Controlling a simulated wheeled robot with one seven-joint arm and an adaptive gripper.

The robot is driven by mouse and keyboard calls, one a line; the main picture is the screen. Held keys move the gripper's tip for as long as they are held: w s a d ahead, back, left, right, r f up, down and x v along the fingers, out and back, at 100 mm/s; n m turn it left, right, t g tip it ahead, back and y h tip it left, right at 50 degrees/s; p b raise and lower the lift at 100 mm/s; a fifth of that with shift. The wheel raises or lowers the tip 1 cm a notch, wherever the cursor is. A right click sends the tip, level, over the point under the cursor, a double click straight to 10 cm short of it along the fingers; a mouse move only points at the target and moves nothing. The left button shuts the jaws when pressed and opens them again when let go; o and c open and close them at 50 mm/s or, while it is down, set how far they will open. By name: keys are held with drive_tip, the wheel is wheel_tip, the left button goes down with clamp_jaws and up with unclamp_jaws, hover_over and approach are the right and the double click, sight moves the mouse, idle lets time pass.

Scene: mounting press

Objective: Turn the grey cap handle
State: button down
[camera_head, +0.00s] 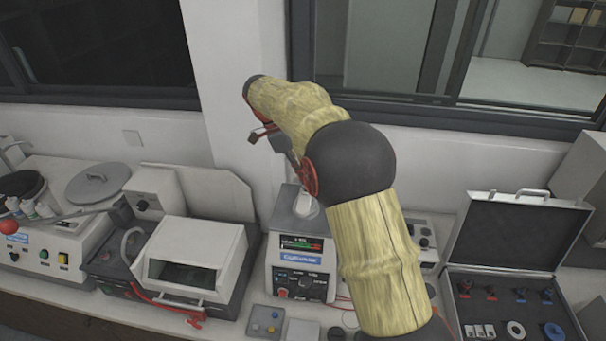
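A white and grey press (300,262) with a lit display and a dark knob panel stands on the bench in the middle. A pale grey cap (305,206) sits on its grey top, partly hidden behind my arm. I cannot make out the shape of its handle. My arm, in yellowish covers with a dark round joint, reaches up from the lower right and bends over the press. My gripper (285,150) seems to hang small and partly hidden above and left of the cap, apart from it. Whether its fingers are open or shut does not show.
A red-knobbed lever (10,226) is at far left. An open black case (510,240) lies at right. A small button box (265,322) is in front.

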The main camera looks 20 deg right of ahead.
drive_tip(key=c, duration=1.9)
unclamp_jaws()
drive_tip(key=shift+w, duration=0.1)
drive_tip(key=v, duration=1.2)
